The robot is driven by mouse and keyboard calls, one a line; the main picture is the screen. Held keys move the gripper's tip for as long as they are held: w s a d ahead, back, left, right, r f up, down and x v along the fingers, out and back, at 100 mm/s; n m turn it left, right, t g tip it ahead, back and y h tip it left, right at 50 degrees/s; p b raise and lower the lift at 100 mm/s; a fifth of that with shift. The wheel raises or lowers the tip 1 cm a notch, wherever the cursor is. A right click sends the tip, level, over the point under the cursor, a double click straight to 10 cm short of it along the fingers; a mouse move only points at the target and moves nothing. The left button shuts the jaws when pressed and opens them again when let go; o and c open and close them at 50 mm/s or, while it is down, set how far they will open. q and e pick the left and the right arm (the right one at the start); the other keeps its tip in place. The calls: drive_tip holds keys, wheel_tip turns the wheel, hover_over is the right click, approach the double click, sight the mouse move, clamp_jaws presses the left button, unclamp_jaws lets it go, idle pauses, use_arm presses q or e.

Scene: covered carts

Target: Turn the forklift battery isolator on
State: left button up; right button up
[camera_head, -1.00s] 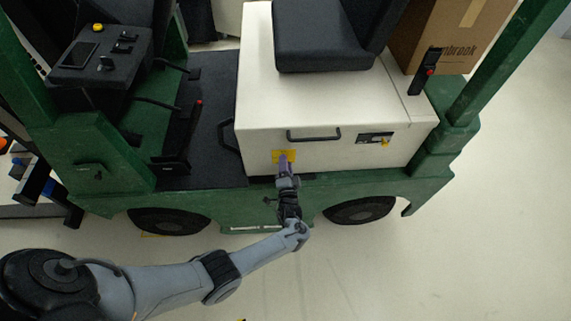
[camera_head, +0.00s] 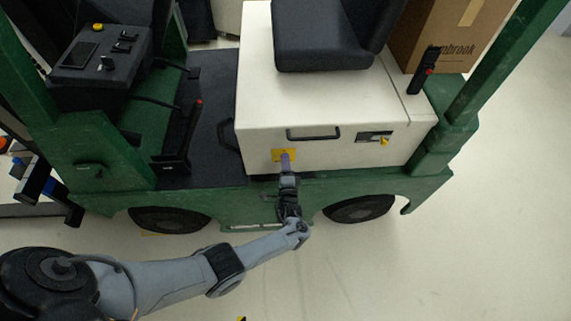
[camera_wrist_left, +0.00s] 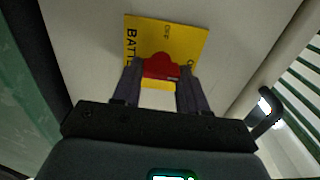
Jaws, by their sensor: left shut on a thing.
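The battery isolator is a red knob (camera_wrist_left: 161,66) on a yellow plate (camera_wrist_left: 188,40) fixed to the cream battery box of the green forklift. The plate carries "BATT…" lettering and "OFF", with another mark at the right partly hidden by a finger. The yellow plate also shows low on the box front in the head view (camera_head: 276,156). My left gripper (camera_wrist_left: 159,73) is shut on the red knob, one finger on each side. In the head view my left gripper (camera_head: 286,158) covers the knob. My right gripper is not in view.
A black handle (camera_head: 313,134) and a panel with a yellow key-like part (camera_head: 384,141) are on the box front. A black seat (camera_head: 325,40) and a cardboard box (camera_head: 440,35) are above.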

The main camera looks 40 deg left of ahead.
use_arm(q)
drive_tip(key=o, duration=1.1)
drive_tip(key=shift+c, duration=0.2)
drive_tip(key=p+v, duration=0.2)
drive_tip(key=v, duration=0.9)
drive_tip(key=shift+a, duration=0.1)
